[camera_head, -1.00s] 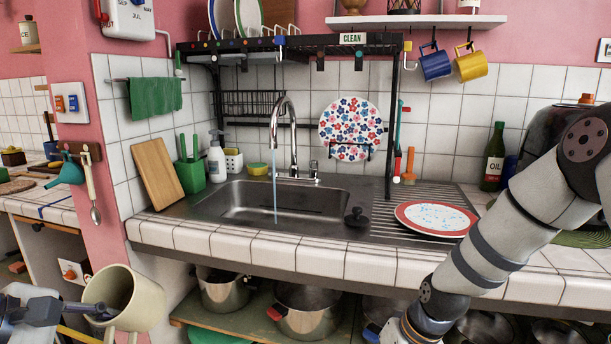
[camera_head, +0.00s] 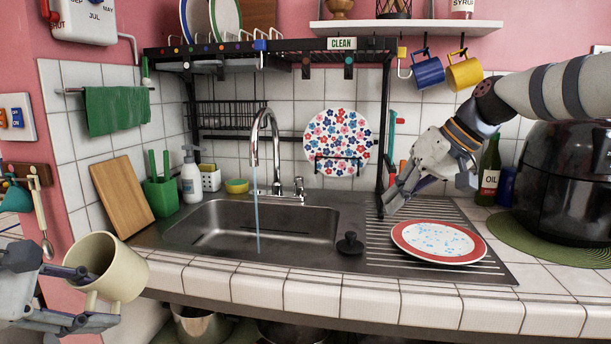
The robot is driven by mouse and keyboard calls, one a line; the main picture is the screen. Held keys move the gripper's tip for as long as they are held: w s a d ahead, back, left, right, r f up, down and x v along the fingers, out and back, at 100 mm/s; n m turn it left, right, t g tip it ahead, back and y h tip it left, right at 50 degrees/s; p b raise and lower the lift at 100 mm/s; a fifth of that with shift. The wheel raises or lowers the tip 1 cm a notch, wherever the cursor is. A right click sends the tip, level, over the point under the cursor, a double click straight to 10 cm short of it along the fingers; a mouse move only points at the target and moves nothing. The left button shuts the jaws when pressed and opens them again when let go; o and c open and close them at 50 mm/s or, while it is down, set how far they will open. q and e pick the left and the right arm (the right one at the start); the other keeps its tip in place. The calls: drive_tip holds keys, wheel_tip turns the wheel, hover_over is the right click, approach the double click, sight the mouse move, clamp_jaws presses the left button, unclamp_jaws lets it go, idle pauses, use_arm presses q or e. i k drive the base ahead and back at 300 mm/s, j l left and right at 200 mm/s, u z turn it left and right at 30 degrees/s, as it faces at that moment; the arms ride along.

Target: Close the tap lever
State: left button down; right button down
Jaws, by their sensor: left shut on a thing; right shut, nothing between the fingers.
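The chrome tap (camera_head: 264,140) stands behind the sink, and a thin stream of water (camera_head: 257,225) falls from its spout. Its small lever (camera_head: 299,186) stands at the right of the tap base. My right gripper (camera_head: 388,212) is shut and empty, above the drainboard to the right of the lever, pointing down and left, apart from the lever. My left gripper (camera_head: 92,292) is shut on a cream mug (camera_head: 122,268) at the lower left, in front of the counter. The mug is tilted, with its opening toward the left.
A red-rimmed plate (camera_head: 438,258) lies on the drainboard under my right arm. A black rack post (camera_head: 386,120) stands close to my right gripper. A flowered plate (camera_head: 338,140) leans at the wall.

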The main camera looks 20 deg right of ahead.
sight(299, 181)
drive_tip(key=i, duration=1.2)
